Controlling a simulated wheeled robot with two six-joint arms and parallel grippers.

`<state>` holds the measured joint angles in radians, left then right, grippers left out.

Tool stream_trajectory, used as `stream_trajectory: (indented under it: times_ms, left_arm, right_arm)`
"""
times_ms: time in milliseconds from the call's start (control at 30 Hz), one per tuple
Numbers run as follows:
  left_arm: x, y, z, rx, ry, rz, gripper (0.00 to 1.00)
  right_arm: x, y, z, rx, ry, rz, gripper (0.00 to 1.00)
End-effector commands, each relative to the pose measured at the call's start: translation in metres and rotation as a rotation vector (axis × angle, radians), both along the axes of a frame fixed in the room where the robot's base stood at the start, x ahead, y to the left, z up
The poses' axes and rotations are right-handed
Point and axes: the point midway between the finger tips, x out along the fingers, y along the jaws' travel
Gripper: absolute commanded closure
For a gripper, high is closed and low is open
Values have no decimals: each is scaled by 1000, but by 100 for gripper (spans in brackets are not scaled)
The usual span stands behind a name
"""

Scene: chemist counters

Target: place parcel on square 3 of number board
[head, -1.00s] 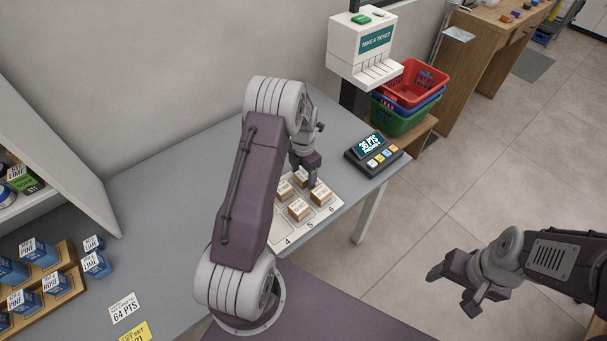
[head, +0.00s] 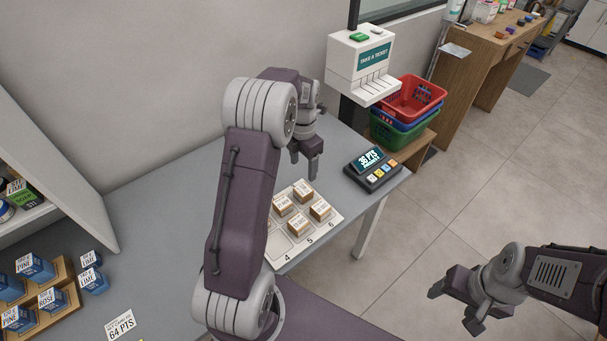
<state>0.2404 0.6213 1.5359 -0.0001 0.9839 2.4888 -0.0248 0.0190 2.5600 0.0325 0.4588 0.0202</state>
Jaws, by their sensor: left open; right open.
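The pale number board (head: 321,231) lies on the grey counter, its 4, 5 and 6 readable along the near edge. Several small brown parcels with white labels stand on it: a far right one (head: 303,191), a far left one (head: 283,205), a near right one (head: 320,210) by the 6, and a near middle one (head: 298,226) by the 5. The far-row numerals are not visible; my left arm hides the board's left part. The square by the 4 looks empty. My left gripper (head: 303,173) is open and empty, above and behind the far right parcel. My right gripper (head: 455,307) is open and empty over the floor.
A points display (head: 372,168) stands right of the board near the counter's edge. A ticket machine (head: 360,68) on a post and stacked baskets (head: 412,100) are behind. Blue boxes (head: 35,268) on a wooden rack and a 64 PTS card (head: 120,324) are at left.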

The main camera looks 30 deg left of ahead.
Motion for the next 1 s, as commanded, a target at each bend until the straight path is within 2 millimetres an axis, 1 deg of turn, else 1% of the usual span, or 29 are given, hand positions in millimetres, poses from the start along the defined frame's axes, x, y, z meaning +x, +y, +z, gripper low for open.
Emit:
stream_trajectory:
  times_ms: [67,167,200,267,300,367,400,500,600,700,733,800,1000]
  left_arm:
    - [-7,-8,2,0,-4,-127,33]
    - [-28,-30,4,3,-20,-514,33]
    - [-40,-41,5,8,-27,-719,33]
    - [-60,-56,5,18,-39,-1038,33]
    - [-73,-65,5,27,-48,-1248,33]
    - [-95,-78,3,43,-56,-1560,33]
    - [-110,-85,2,58,-60,-1758,33]
    - [-143,-98,-2,90,-64,-2188,33]
    - [-167,-106,-6,118,-61,-2489,33]
    - [-180,-109,-9,133,-57,-2653,33]
    - [-181,-109,-9,136,-56,-2678,33]
    - [-184,-110,-10,138,-55,-2706,33]
    - [-183,-110,-10,136,-54,-2705,33]
  right_arm:
    - [0,0,0,0,0,0,33]
    - [0,0,0,0,0,0,33]
    - [0,0,0,0,0,0,33]
    - [0,0,0,0,0,0,33]
    - [0,0,0,0,0,0,33]
    - [0,0,0,0,0,0,33]
    - [0,0,0,0,0,0,33]
    - [0,0,0,0,0,0,33]
    - [0,0,0,0,0,0,33]
    - [0,0,0,0,0,0,33]
    - [0,0,0,0,0,0,33]
    - [0,0,0,0,0,0,33]
    - [0,0,0,0,0,0,33]
